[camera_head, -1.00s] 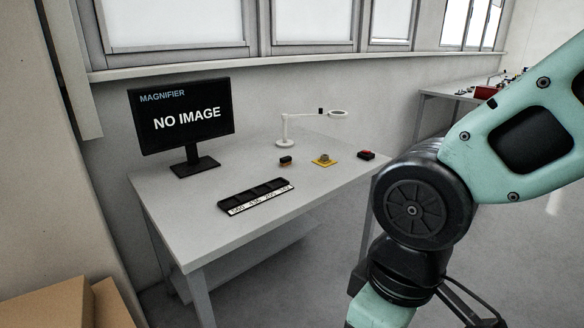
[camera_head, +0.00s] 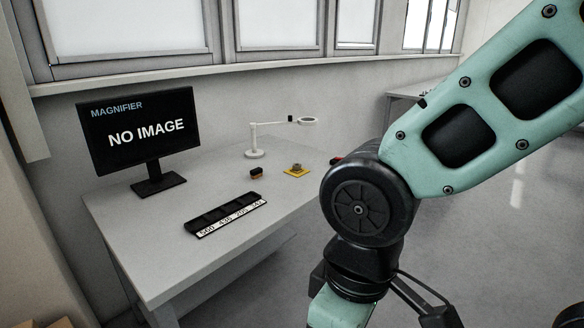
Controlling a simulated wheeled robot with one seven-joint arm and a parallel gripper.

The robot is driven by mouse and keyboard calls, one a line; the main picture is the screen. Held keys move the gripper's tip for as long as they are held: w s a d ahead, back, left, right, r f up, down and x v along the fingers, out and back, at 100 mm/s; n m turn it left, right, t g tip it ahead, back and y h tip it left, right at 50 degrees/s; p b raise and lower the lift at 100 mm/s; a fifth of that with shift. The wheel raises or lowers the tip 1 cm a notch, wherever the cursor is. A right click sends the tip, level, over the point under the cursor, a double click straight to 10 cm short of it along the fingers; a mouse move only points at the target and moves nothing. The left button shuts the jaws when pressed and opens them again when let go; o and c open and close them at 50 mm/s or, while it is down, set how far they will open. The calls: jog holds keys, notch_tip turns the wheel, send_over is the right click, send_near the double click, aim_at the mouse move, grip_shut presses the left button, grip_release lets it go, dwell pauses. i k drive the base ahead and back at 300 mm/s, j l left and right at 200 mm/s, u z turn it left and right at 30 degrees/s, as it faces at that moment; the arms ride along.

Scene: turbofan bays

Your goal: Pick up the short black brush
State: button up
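No object is clearly recognisable as a short black brush at this size. A small block, dark on top and orange-brown below (camera_head: 256,172), stands on the grey table (camera_head: 150,240) in front of the magnifier lamp; I cannot tell whether it is the brush. My arm crosses the right side of the picture and runs out at the bottom edge. My gripper is out of view, so its opening and contents do not show.
A black monitor (camera_head: 138,132) stands at the table's left. A black compartment tray (camera_head: 222,214) with number labels lies near the front. The white lamp (camera_head: 254,153) and a yellow plate (camera_head: 290,172) stand behind. A red-black item (camera_head: 336,160) is partly hidden by my arm.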

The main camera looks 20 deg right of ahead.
aim_at(254, 173)
jog(key=i+l, duration=0.15)
jog(key=i, duration=0.4)
jog(key=i+l+u, duration=0.15)
jog(key=i, duration=0.4)
jog(key=i+l, duration=0.15)
jog(key=i, duration=0.4)
jog(key=i+l+u, duration=0.1)
jog(key=i, duration=0.45)
jog(key=l, duration=0.1)
